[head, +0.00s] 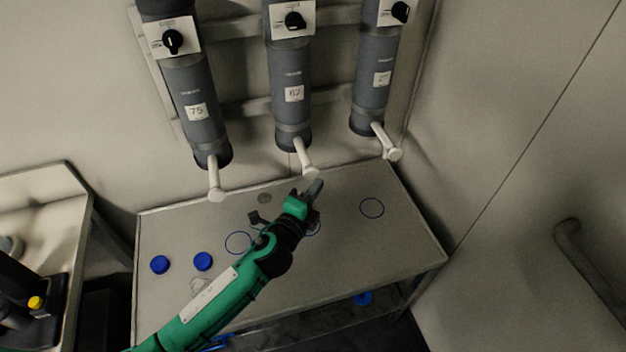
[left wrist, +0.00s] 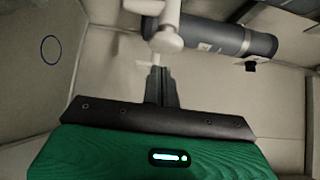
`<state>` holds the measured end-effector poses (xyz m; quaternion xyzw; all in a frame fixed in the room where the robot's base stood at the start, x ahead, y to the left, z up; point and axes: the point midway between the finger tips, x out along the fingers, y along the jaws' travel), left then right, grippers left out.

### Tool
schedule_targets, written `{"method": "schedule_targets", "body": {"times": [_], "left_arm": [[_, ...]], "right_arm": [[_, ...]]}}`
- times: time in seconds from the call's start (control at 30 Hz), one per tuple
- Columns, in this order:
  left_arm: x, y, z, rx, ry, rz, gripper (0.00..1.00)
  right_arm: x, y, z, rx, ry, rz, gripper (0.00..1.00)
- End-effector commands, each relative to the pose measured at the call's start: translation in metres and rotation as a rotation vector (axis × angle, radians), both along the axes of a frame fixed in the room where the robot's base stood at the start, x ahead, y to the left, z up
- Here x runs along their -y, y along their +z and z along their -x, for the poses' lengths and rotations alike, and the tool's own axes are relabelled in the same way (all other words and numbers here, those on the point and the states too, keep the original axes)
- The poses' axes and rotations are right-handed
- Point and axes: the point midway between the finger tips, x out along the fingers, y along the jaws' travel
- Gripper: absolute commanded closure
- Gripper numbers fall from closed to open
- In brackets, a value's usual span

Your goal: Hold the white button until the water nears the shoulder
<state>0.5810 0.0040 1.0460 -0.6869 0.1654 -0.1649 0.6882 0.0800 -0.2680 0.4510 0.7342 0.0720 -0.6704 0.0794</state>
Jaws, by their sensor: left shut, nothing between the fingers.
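My left gripper (head: 318,184) is shut and empty, just below and beside the white spout (head: 305,160) of the middle grey cylinder (head: 290,95). In the left wrist view, the shut fingers (left wrist: 160,80) point at the white spout with its round knob end (left wrist: 166,40); I cannot tell whether they touch it. No water and no filled vessel can be made out. My wrist and forearm hide part of the table under the spout. My right gripper is out of view.
The left cylinder (head: 197,110) and right cylinder (head: 372,90) have white spouts too. The table (head: 400,250) has blue ring marks and two blue caps (head: 203,261), (head: 159,264). A side bench with a black device (head: 30,300) stands at left. A wall closes the right side.

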Motion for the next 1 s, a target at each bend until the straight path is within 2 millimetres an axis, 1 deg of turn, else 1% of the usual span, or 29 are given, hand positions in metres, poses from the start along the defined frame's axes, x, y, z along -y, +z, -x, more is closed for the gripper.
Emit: {"method": "schedule_targets", "body": {"times": [0.03,0.13,0.4,0.57,0.77,1.0], "left_arm": [[-0.002,0.002,-0.005,0.0,0.001,-0.001,1.0],[-0.004,0.001,-0.01,0.0,0.0,0.001,1.0],[-0.004,0.0,-0.012,-0.001,0.0,0.002,1.0],[-0.005,0.0,-0.015,0.0,0.001,0.001,1.0],[-0.012,0.0,-0.036,0.001,0.002,0.0,1.0],[-0.015,0.003,-0.038,0.004,0.007,0.0,1.0]], "right_arm": [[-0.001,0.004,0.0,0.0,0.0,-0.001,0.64],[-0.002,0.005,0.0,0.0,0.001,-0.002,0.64],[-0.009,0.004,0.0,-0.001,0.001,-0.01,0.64],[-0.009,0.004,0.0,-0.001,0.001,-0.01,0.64],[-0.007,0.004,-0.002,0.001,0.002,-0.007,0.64],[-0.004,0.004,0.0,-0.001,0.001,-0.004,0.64]]}}
